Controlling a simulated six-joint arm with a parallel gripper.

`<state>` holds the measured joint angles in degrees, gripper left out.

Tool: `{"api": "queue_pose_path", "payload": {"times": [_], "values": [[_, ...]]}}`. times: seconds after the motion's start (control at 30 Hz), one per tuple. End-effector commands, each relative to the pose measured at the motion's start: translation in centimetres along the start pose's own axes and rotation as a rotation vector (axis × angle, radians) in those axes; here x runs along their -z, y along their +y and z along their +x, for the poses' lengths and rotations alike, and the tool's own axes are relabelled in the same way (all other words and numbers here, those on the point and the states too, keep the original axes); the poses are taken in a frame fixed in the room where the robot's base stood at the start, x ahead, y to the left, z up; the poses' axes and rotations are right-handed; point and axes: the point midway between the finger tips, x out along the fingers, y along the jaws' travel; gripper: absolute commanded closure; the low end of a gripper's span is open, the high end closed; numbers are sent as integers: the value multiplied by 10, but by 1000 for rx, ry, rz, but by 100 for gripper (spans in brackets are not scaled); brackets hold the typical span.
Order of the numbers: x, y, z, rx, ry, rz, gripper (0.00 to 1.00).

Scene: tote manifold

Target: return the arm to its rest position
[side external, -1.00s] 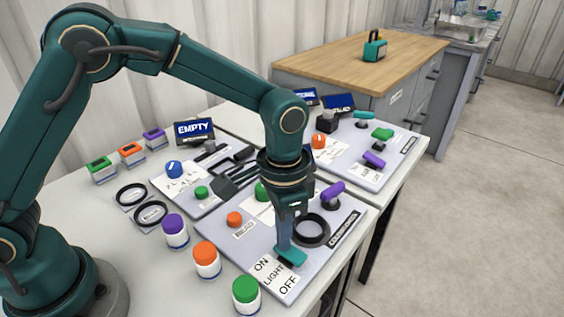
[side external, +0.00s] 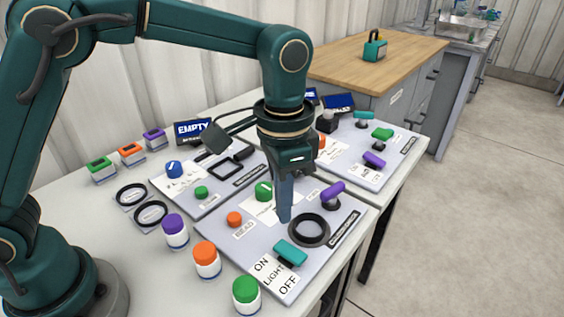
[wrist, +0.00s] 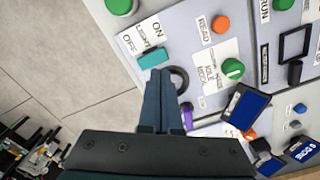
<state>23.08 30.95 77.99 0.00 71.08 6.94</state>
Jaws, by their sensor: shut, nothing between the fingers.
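My gripper (side external: 285,216) is shut and empty, pointing down above the front control panel (side external: 228,254). In the wrist view the closed fingers (wrist: 161,80) reach toward the teal light switch (wrist: 154,55) and the black ring (wrist: 180,79). In the side view the teal light switch (side external: 290,253) lies below and apart from the fingertips, between the ON and OFF labels and the black ring (side external: 309,230). My arm is bent over the table from the left.
Purple (side external: 175,231), orange (side external: 207,260) and green-lidded jars (side external: 246,295) stand along the table's front. A purple handle (side external: 333,192) stands right of the gripper. A screen reading EMPTY (side external: 194,131) is at the back. The air above the panels is otherwise open.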

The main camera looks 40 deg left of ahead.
Motion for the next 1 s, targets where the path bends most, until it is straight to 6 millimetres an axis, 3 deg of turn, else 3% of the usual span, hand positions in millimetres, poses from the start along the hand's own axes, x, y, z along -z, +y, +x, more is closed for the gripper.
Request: {"api": "queue_pose_path", "payload": {"times": [0.3,0.47,0.7,0.87,1.0], "values": [[0,-3,-3,1,7,-9,100],[-1,-18,-33,13,88,-54,100],[-44,-44,-84,46,229,-178,100],[-80,-52,-101,74,316,-266,100],[-112,-54,-103,99,386,-344,100]]}}
